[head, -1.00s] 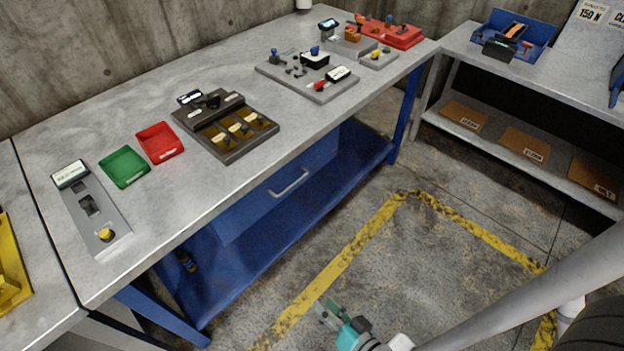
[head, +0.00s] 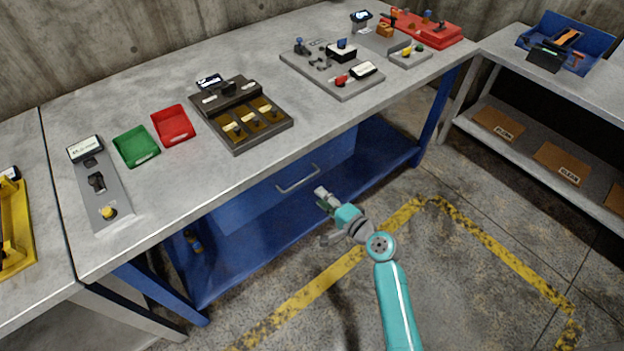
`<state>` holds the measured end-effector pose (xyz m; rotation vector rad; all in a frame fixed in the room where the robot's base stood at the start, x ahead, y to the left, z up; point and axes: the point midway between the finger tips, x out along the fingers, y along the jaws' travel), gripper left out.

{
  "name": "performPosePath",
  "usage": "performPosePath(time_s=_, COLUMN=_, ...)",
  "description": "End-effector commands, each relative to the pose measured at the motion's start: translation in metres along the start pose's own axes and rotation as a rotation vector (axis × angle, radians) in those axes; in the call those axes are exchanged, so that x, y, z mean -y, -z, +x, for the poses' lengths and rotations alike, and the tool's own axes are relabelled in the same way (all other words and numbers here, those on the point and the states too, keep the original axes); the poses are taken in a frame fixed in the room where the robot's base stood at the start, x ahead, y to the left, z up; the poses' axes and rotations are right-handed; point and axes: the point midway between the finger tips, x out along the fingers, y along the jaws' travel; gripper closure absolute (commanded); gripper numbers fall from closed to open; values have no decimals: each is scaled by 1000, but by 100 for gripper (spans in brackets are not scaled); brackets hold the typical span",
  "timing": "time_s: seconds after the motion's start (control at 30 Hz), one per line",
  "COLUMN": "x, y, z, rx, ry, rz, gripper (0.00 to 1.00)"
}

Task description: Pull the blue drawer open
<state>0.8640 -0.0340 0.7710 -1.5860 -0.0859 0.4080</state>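The blue drawer (head: 268,197) hangs under the grey workbench top and looks shut. Its silver bar handle (head: 298,179) sits on the front face, towards the right. My gripper (head: 322,197) is in front of the drawer, a little below and to the right of the handle in the picture. It appears apart from the handle, though the depth between them is hard to judge. The fingers are small and seen from behind and above, so I cannot tell whether they are open or shut. I see nothing held in it.
The workbench (head: 180,75) carries a green tray (head: 136,146), a red tray (head: 173,123) and several devices. A blue lower shelf (head: 240,260) lies below the drawer. A shelf unit (head: 545,125) stands at the right. The floor in front, with yellow tape (head: 310,290), is clear.

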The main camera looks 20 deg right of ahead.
Motion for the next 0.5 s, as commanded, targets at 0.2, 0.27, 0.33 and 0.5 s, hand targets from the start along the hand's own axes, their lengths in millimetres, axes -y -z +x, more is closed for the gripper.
performPosePath(time_s=0.2, x=1, y=0, z=21, rx=3, ry=1, rz=2, gripper=63)
performPosePath(time_s=0.27, x=2, y=0, z=31, rx=4, ry=2, rz=2, gripper=63)
performPosePath(time_s=0.33, x=1, y=0, z=44, rx=3, ry=2, rz=2, gripper=63)
performPosePath(time_s=0.5, x=1, y=0, z=74, rx=3, ry=1, rz=2, gripper=63)
